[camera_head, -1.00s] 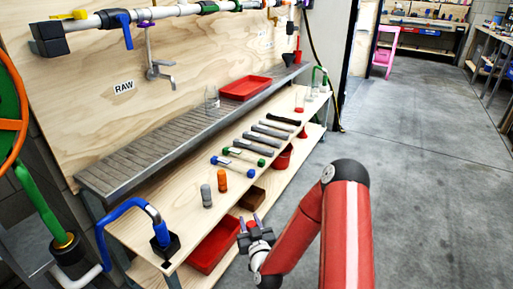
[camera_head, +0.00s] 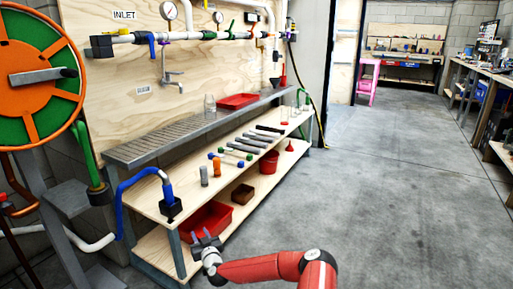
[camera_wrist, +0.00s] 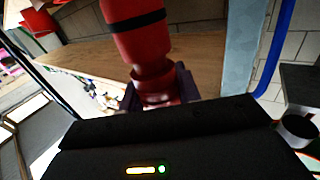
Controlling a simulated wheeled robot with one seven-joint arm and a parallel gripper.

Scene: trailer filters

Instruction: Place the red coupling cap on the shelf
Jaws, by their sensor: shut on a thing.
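My gripper (camera_head: 206,240) is low at the near end of the bench, in front of the red bin, in the head view. In the wrist view its fingers (camera_wrist: 158,95) are shut on a red, round, stepped piece with a black band, which I take for the red coupling cap (camera_wrist: 138,40). In the head view the cap cannot be told apart from the red bin behind. The wooden bench has an upper shelf (camera_head: 150,203) and a lower shelf (camera_head: 160,264). A wooden shelf surface (camera_wrist: 85,58) lies beyond the cap in the wrist view.
The red bin (camera_head: 190,228) and a brown box (camera_head: 243,193) stand on the lower shelf. Several tools, a grey cylinder (camera_head: 204,175) and an orange one (camera_head: 217,170) are on the upper shelf. A blue hose (camera_head: 130,190) and bench leg are near. The floor at right is clear.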

